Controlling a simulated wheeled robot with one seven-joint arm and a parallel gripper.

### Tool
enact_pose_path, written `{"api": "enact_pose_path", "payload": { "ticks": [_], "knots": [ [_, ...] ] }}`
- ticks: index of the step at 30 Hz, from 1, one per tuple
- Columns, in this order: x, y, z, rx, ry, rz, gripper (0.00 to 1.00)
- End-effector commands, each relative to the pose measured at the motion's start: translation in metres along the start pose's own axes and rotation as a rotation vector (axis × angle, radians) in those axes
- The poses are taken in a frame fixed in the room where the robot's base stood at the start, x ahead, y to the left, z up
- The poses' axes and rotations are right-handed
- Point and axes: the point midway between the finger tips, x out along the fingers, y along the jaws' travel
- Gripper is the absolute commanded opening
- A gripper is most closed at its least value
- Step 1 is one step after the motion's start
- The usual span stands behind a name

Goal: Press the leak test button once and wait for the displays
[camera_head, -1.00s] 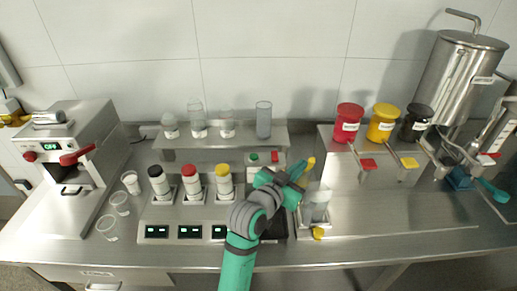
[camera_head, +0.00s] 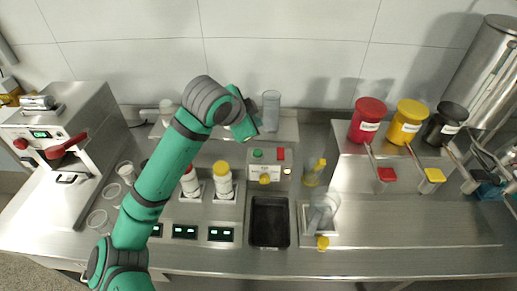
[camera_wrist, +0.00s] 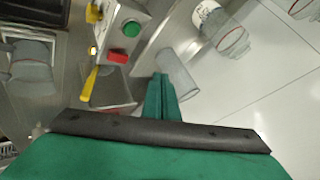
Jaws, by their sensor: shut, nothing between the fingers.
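A small control box (camera_head: 265,169) stands at the middle of the bench, with a green button (camera_head: 257,153), a red block (camera_head: 281,154) and a yellow knob (camera_head: 264,179). Its label is too small to read. The green button (camera_wrist: 131,29) and red block (camera_wrist: 118,57) also show in the wrist view. Three lit displays, left (camera_head: 157,230), middle (camera_head: 185,231) and right (camera_head: 220,233), sit on the front panel; their digits are unreadable. My gripper (camera_head: 250,126) is raised above and behind the box, apart from the buttons. Its fingers (camera_wrist: 161,98) are shut and empty.
A clear cylinder (camera_head: 271,110) on the back shelf is close to my gripper. Capped bottles, including a yellow-capped one (camera_head: 223,180), stand left of the box. A black basin (camera_head: 269,221) lies in front. Red (camera_head: 368,120) and yellow (camera_head: 408,122) containers stand right.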

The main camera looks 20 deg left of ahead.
Motion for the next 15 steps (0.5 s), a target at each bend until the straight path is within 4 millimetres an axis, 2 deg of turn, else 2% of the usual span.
{"api": "enact_pose_path", "payload": {
  "ticks": [10,15],
  "knots": [
    [0.002,0.001,0.0,-0.001,0.003,0.0,0.0],
    [0.011,0.008,0.007,-0.001,0.002,0.001,0.0]
  ]
}}
